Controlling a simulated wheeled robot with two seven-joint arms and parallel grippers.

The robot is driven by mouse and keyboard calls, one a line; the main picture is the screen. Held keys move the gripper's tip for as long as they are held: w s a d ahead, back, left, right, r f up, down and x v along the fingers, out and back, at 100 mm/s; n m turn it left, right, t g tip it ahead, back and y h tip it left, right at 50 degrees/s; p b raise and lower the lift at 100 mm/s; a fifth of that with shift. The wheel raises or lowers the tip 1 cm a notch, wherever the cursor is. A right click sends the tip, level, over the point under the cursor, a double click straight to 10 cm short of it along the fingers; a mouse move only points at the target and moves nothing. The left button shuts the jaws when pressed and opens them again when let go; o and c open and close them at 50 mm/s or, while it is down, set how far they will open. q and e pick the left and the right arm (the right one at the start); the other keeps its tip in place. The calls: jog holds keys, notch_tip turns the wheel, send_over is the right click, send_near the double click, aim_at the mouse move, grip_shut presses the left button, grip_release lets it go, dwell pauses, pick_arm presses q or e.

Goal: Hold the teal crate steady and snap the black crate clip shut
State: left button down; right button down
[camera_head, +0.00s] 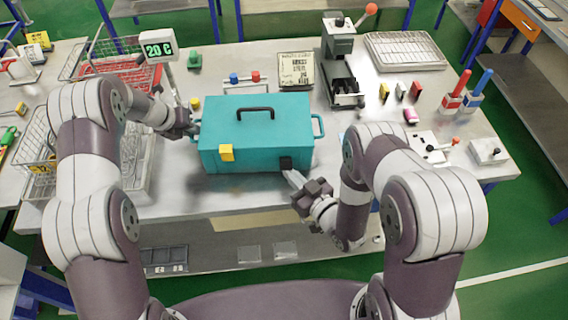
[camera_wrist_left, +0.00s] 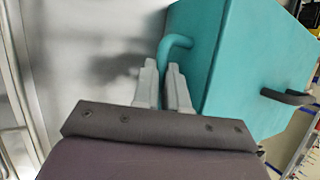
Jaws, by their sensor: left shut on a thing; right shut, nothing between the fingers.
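The teal crate (camera_head: 235,120) stands on the metal table, its lid down with a black handle on top. A yellow clip (camera_head: 226,153) is on its front at the left, and the black crate clip (camera_head: 286,163) is on its front at the right. My left gripper (camera_head: 192,128) is at the crate's left end; in the left wrist view its fingers (camera_wrist_left: 164,85) are shut on the teal side handle (camera_wrist_left: 178,44). My right gripper (camera_head: 290,174) is shut and empty, its tips just below and in front of the black clip. I cannot tell whether they touch it.
Wire baskets (camera_head: 135,160) stand left of the crate. A grey press with a red knob (camera_head: 340,45) stands behind it at the right. Red and blue handled tools (camera_head: 455,92) and a wire tray (camera_head: 405,50) are at the right. The table front edge is close below the crate.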

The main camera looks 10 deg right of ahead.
pick_arm(q)
jog(key=shift+f, duration=0.1)
pick_arm(e)
jog(key=shift+w+r, duration=0.3)
jog(key=shift+r, duration=0.55)
dwell(1.0)
jog(key=shift+w+d+r, duration=0.1)
jog(key=shift+w+r, duration=0.5)
dwell(0.9)
jog(key=shift+s, duration=0.1)
jog(key=shift+s+a, duration=0.15)
jog(key=shift+s, duration=1.1)
jog(key=shift+s+a, duration=0.1)
jog(key=shift+s, duration=1.1)
